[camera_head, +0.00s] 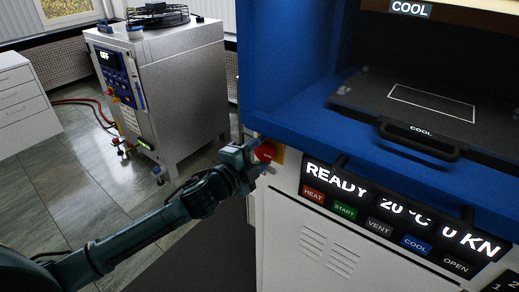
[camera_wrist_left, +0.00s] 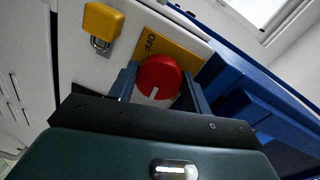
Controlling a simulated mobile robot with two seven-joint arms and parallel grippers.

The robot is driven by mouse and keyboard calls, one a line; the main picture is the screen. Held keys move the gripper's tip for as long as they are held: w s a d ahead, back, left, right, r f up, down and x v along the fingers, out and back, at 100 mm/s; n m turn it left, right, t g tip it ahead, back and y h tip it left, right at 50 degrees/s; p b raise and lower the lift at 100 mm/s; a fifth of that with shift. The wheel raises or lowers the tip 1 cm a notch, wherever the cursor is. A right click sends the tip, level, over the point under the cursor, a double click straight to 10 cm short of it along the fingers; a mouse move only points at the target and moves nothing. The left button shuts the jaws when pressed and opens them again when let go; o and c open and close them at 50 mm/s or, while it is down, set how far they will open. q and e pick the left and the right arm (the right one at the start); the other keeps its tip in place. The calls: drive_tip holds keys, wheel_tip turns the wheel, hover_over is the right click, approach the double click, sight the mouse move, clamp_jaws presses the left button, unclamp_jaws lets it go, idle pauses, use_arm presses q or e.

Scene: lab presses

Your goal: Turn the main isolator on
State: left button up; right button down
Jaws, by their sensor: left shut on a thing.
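The main isolator is a red rotary knob on a yellow plate (camera_head: 278,152) at the front left corner of the blue and white press. In the left wrist view the red knob (camera_wrist_left: 158,74) has a white mark toward its lower edge, and the yellow plate (camera_wrist_left: 199,50) reads OFF near the knob. My left gripper (camera_head: 258,162) is shut on the knob, with one finger on each side of it. The gripper hides part of the knob in the head view. My right gripper is in neither view.
A control panel (camera_head: 385,222) reading READY, 20 °C and 0 KN lies right of the knob. A black tray handle (camera_head: 420,145) sticks out above it. A yellow padlock (camera_wrist_left: 102,22) hangs near the isolator. A grey cabinet (camera_head: 170,85) and white drawers (camera_head: 20,105) stand at left.

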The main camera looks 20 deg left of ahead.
use_arm(q)
drive_tip(key=shift+m, duration=0.6)
drive_tip(key=o, duration=1)
drive_tip(key=shift+c, duration=0.2)
drive_tip(key=shift+s, duration=0.1)
drive_tip(key=f+b+v, duration=0.1)
drive_tip(key=b+v, duration=0.1)
drive_tip(key=v, duration=1.1)
drive_tip(key=shift+r, duration=0.5)
drive_tip(key=s+d+f+n+g, duration=0.2)
drive_tip(key=s+f+n, duration=0.2)
drive_tip(key=f, duration=0.4)
drive_tip(key=s+d+f+n+g+y, duration=0.1)
drive_tip(key=s+d+f+n, duration=0.1)
drive_tip(key=s+f+n, duration=0.3)
drive_tip(key=s+d+f+n+g+y, duration=0.1)
drive_tip(key=s+f+n, duration=0.3)
drive_tip(key=f+n, duration=0.4)
wheel_tip(320, 180, down, 5)
drive_tip(key=shift+s+d+r+g, duration=0.1)
drive_tip(key=shift+s+d+g, duration=0.25)
drive_tip(key=shift+d+g, duration=0.35)
